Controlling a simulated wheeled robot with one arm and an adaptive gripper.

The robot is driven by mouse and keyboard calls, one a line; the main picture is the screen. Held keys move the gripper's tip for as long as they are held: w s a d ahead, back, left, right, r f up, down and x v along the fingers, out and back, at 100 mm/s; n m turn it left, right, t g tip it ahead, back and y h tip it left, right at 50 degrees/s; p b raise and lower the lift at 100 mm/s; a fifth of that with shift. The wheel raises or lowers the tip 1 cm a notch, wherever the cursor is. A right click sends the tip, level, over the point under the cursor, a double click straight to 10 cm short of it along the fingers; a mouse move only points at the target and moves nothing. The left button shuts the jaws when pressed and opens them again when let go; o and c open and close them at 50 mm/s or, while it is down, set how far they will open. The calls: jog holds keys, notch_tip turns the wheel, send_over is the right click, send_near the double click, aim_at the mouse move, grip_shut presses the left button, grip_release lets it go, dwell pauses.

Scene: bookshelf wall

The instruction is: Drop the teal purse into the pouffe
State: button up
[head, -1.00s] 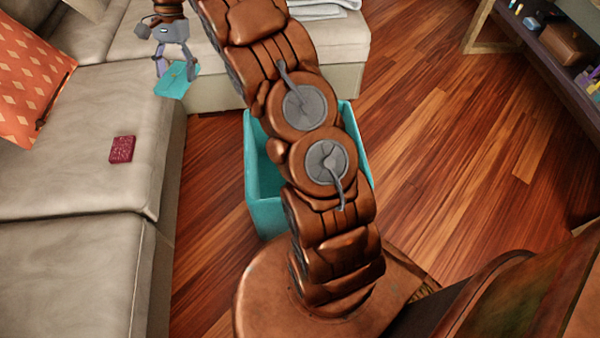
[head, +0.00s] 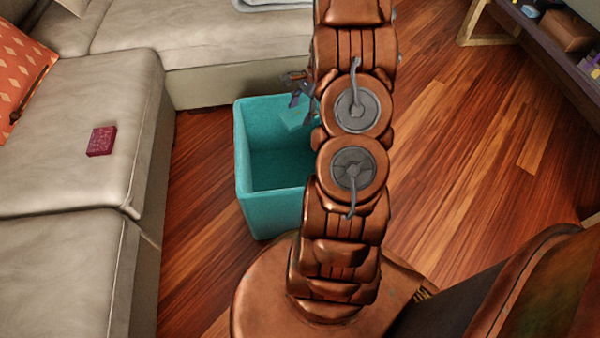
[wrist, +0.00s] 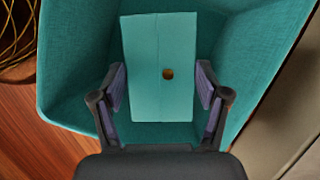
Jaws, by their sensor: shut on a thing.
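The teal purse (wrist: 150,60) is a flat block with a small round clasp, gripped between both fingers in the wrist view. In the head view the purse (head: 296,118) shows at the far inner side of the pouffe, partly hidden by my arm. My gripper (wrist: 162,88) is shut on it; in the head view the gripper (head: 304,104) is mostly behind my arm. The pouffe (head: 256,216) is an open-topped teal box on the floor. In the wrist view its wall (wrist: 75,65) surrounds the purse. I cannot tell how far below the rim the purse hangs.
A beige sofa (head: 70,180) lines the left and back. A small dark red item (head: 101,141) lies on its seat, and an orange cushion (head: 18,70) leans at the left. A shelf (head: 560,50) stands at the upper right. The wooden floor (head: 450,150) at right is clear.

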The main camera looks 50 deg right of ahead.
jog(key=shift+s+d+f, duration=0.35)
jog(key=shift+s+f, duration=0.4)
notch_tip(320, 180, down, 6)
jog(key=b, duration=0.5)
jog(key=shift+r, duration=0.2)
jog(key=o, duration=1.2)
jog(key=v, duration=1.2)
